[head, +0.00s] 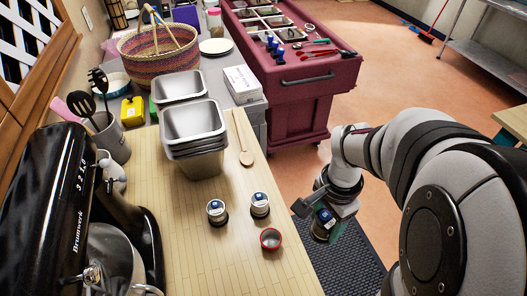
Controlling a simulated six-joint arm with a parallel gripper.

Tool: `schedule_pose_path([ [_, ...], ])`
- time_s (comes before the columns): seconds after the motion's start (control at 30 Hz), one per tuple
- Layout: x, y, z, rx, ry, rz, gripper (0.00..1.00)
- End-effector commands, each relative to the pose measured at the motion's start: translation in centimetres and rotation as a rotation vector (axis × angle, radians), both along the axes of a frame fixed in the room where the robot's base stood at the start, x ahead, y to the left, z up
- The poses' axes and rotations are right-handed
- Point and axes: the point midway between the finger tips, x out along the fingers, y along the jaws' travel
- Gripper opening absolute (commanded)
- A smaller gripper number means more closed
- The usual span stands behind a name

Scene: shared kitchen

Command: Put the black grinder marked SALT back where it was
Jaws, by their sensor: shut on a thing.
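My gripper (322,216) is at the right of the counter and is shut on a dark grinder (320,233) with a blue and white top. In the picture this grinder shows beyond the counter's right edge, against the dark floor mat. Its marking is too small to read, and the jaws hide part of it. Two similar grinders with blue and white tops stand upright on the wooden counter, one on the left (216,212) and one on the right (260,206). They stand apart from my gripper, and their markings are also unreadable.
A small red-rimmed bowl (270,239) sits on the counter (215,262) near its right edge. Stacked metal pans (195,150) and a wooden spoon (243,143) lie behind. A black mixer (60,210) stands at left. A red cart (298,95) stands beyond.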

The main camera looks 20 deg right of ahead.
Motion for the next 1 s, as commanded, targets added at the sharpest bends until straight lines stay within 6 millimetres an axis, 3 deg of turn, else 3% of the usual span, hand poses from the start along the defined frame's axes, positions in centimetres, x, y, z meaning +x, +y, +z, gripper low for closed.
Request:
schedule_pose_path([
  [0.17, 0.4, 0.6, 0.0, 0.000, 0.000, 0.079, 0.00],
  [0.43, 3.4, 7.0, -1.9, 0.002, 0.000, 0.635, 0.00],
  [0.57, 4.0, 9.5, -2.7, 0.001, -0.001, 0.828, 0.00],
  [0.9, 6.2, 18.7, -8.3, 0.002, 0.002, 0.867, 0.00],
  [1.0, 6.7, 20.4, -9.3, 0.001, -0.001, 0.862, 0.00],
])
